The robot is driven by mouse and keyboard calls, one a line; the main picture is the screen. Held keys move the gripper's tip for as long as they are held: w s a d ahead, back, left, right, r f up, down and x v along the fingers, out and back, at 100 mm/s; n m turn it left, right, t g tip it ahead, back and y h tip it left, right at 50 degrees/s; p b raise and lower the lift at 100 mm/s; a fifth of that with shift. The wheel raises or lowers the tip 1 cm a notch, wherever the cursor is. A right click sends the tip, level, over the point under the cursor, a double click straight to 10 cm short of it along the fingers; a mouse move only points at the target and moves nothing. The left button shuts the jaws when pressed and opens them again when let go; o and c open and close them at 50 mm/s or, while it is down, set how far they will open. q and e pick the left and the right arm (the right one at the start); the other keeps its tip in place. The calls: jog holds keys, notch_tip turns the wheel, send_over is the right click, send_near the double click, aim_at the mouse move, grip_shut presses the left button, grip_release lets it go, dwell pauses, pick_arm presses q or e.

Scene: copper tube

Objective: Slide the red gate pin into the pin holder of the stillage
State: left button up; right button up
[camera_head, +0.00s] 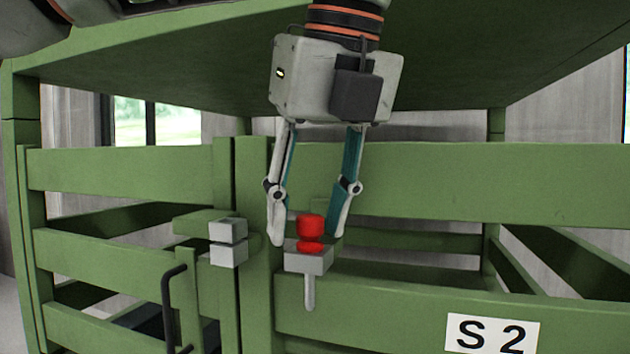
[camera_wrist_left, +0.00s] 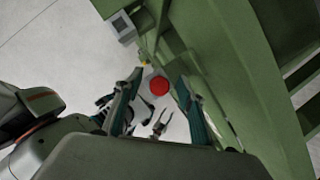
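The red gate pin (camera_head: 311,228) stands upright with its red knob on top of a grey block (camera_head: 318,262) fixed to the green stillage. A grey shaft (camera_head: 309,292) sticks out below the block. My left gripper (camera_head: 308,237) comes down from above, open, with one finger on each side of the knob. No clear grip on it shows. In the left wrist view the red knob (camera_wrist_left: 159,86) lies between the two spread fingers (camera_wrist_left: 157,97).
Two more grey blocks (camera_head: 228,241), one above the other, sit on the stillage to the left. A dark bent handle (camera_head: 168,305) is below them. Green rails (camera_head: 500,180) run close behind the gripper. A white "S 2" sign (camera_head: 492,334) is at lower right.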

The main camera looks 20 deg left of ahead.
pick_arm(q)
jog(key=v, duration=1.1)
jog(key=shift+s+r, duration=0.2)
jog(key=shift+r, duration=0.1)
jog(key=shift+d, duration=0.1)
